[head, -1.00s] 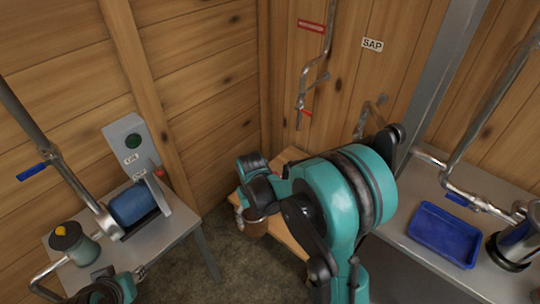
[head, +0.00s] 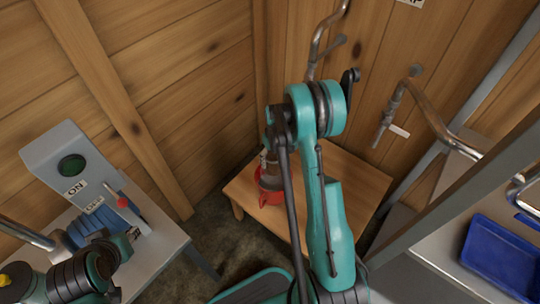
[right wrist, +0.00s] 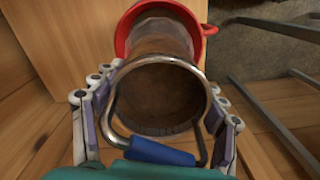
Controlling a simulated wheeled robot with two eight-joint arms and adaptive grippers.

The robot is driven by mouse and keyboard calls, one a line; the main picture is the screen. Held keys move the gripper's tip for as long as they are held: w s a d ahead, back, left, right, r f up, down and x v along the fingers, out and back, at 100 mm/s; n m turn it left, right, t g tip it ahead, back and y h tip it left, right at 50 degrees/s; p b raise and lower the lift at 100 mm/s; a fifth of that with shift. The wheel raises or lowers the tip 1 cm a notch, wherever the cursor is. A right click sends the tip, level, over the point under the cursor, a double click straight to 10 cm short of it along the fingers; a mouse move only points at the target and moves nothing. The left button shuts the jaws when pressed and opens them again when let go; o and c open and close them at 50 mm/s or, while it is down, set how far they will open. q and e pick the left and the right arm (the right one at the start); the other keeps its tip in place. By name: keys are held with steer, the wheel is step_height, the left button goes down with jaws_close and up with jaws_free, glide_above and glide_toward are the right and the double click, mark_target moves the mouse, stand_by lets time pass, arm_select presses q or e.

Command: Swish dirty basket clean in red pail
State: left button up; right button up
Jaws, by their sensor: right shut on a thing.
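The dirty basket (right wrist: 165,95) is a brown-stained cylinder with a metal rim and a blue-gripped bail handle (right wrist: 160,152). My right gripper (right wrist: 160,82) is shut on it, with fingers on both sides near the rim. In the right wrist view, the basket's far end lies within the outline of the red pail (right wrist: 206,30); how deep it is cannot be told. In the head view, the red pail (head: 271,196) sits on a low wooden table, with the basket (head: 270,172) above it, partly hidden by my right arm. My left gripper (head: 125,240) shows poorly at lower left.
The wooden table (head: 345,195) has bare room right of the pail. A grey bench with an ON-labelled switch box (head: 68,160) stands left. A blue tray (head: 503,252) lies on the right counter. Pipes run along the back wall, and a grey post (head: 460,180) stands right.

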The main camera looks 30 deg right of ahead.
steer(key=shift+s+f, duration=0.1)
steer(key=shift+f, duration=0.35)
step_height(320, 180, down, 4)
steer(key=shift+r+b, duration=0.25)
steer(key=shift+b, duration=0.85)
steer(key=shift+f, duration=7.95)
steer(key=shift+r, duration=0.1)
